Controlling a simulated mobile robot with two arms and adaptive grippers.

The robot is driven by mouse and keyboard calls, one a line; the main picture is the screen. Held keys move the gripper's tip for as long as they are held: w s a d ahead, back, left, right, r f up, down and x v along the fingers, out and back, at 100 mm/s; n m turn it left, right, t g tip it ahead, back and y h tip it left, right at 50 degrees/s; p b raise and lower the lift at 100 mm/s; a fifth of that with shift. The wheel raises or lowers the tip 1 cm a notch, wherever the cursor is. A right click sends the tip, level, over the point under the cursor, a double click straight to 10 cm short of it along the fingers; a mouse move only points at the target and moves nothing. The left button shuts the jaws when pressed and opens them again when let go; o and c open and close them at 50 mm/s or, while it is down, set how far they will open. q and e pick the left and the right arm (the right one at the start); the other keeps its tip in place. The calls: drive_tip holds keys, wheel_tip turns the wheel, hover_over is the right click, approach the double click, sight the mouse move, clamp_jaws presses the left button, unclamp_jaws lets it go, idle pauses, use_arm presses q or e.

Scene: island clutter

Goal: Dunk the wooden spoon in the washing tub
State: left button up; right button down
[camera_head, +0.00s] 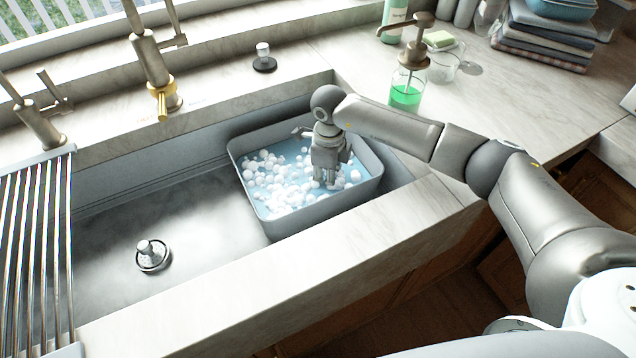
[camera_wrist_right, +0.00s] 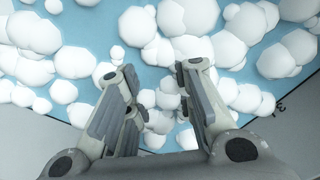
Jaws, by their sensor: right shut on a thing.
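The washing tub (camera_head: 318,213) is a grey rectangular basin at the right end of the sink. It holds blue water (camera_head: 290,152) with white foam balls. My right gripper (camera_head: 330,184) points down inside the tub, its fingertips at the foam. In the right wrist view its two fingers (camera_wrist_right: 156,76) reach down over foam and blue water. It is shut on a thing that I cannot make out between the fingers. No wooden spoon can be made out in either view; foam and fingers may hide it. My left gripper is not in view.
The sink floor (camera_head: 195,215) left of the tub is bare except for a drain plug (camera_head: 152,255). A drying rack (camera_head: 38,250) covers the left end. Brass taps (camera_head: 155,75) stand behind. A green soap dispenser (camera_head: 406,93) is on the counter behind my right arm.

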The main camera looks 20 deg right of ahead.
drive_tip(key=shift+a, duration=1.2)
drive_tip(key=shift+d, duration=0.15)
drive_tip(key=shift+d, duration=1.1)
drive_tip(key=shift+a, duration=0.1)
drive_tip(key=shift+a+b, duration=0.5)
drive_tip(key=shift+a, duration=0.65)
drive_tip(key=shift+d, duration=0.15)
